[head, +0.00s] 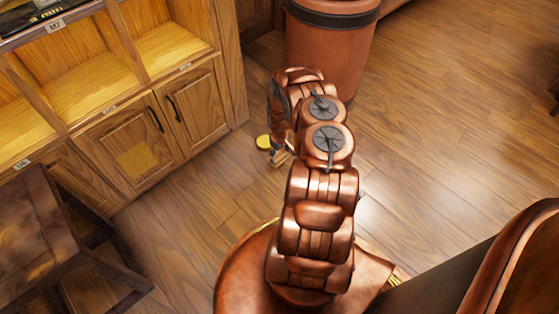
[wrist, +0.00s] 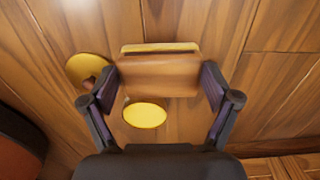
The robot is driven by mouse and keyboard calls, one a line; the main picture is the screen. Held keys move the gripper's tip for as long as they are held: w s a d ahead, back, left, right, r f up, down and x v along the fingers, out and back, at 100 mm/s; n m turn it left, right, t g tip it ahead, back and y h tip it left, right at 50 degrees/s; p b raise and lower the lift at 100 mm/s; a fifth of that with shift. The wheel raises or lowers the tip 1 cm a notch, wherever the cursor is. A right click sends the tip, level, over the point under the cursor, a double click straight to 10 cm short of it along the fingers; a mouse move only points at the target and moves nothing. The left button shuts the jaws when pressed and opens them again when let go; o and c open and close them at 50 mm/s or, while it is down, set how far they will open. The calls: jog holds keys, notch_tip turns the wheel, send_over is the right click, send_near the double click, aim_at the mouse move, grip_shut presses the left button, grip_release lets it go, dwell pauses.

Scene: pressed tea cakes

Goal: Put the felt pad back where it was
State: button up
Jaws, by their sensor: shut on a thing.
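My gripper (wrist: 162,88) is shut on a tan, wood-coloured block (wrist: 160,73) with a yellow strip along its far edge. I cannot tell whether this block is the felt pad. A bright yellow disc (wrist: 145,115) shows just below the block in the wrist view. Another yellow round piece (wrist: 88,68) lies to the left, partly hidden by the left finger. In the head view my gripper (head: 279,157) is low over the floor, largely hidden by my arm. A yellow disc (head: 263,142) shows just left of it.
A wooden cabinet (head: 130,125) with open shelves and lower doors stands at the left. A brown bin-like container (head: 330,55) stands behind my arm. A dark wooden stool or table (head: 40,235) is at the lower left. The wooden floor (head: 445,110) to the right is clear.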

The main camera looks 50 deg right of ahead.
aim_at(280, 155)
jog(key=shift+w+d+f, duration=0.1)
jog(key=shift+w+d, duration=0.1)
jog(key=shift+d, duration=0.05)
notch_tip(280, 155, down, 3)
jog(key=shift+f+b, duration=0.1)
jog(key=shift+b, duration=0.95)
jog(key=shift+f, duration=0.2)
jog(key=shift+c, duration=0.4)
jog(key=shift+r, duration=0.1)
jog(key=shift+c, duration=0.6)
jog(key=o, duration=1)
jog(key=shift+c, duration=0.2)
jog(key=shift+r, duration=0.1)
